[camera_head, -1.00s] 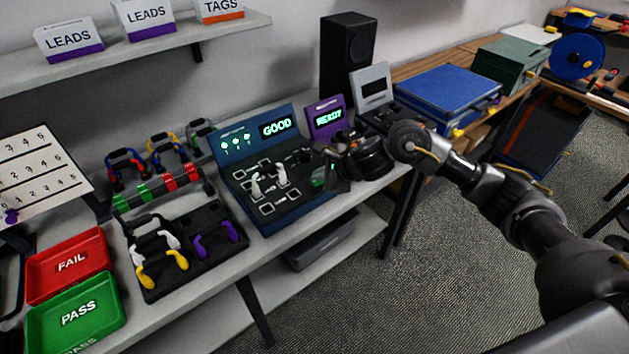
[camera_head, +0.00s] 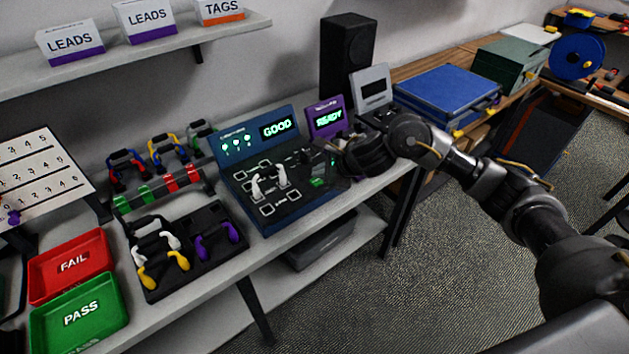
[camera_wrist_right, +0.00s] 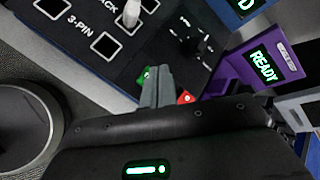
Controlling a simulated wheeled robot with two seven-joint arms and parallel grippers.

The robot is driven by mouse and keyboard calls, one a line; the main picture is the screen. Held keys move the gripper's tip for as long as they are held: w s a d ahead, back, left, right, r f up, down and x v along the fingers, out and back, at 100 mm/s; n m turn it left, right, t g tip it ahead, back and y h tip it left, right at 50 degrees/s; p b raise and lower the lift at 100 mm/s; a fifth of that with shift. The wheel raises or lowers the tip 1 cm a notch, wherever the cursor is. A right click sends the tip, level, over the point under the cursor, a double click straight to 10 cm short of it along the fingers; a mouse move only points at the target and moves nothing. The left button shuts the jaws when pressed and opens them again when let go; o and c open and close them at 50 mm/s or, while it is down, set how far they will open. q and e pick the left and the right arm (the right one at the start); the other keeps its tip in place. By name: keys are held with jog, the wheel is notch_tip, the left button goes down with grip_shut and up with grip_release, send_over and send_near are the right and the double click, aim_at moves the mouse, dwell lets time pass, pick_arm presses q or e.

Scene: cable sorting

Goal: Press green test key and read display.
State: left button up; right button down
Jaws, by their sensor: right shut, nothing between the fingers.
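The blue cable tester (camera_head: 293,213) stands on the bench with its display (camera_head: 278,128) lit and reading "GOOD". Several small green lights glow left of that word. A white lead (camera_head: 257,188) is seated in the tester's sockets. The green test key (camera_head: 318,182) is at the panel's right side; part of it also shows in the right wrist view (camera_wrist_right: 143,77), beside a red key (camera_wrist_right: 186,97). My right gripper (camera_head: 329,157) is shut and empty, just above the green key; its fingertips (camera_wrist_right: 157,73) partly cover the key in the wrist view. I cannot tell contact there. My left gripper is out of view.
A purple device (camera_head: 326,118) reading "READY" stands behind my right gripper. A black tray (camera_head: 190,268) with white-yellow and purple leads lies left of the tester. Red FAIL (camera_head: 72,264) and green PASS (camera_head: 79,313) trays sit at the front left.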

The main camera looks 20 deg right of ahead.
aim_at(320, 182)
jog(key=shift+r+p, duration=1.45)
jog(key=shift+r, duration=1.05)
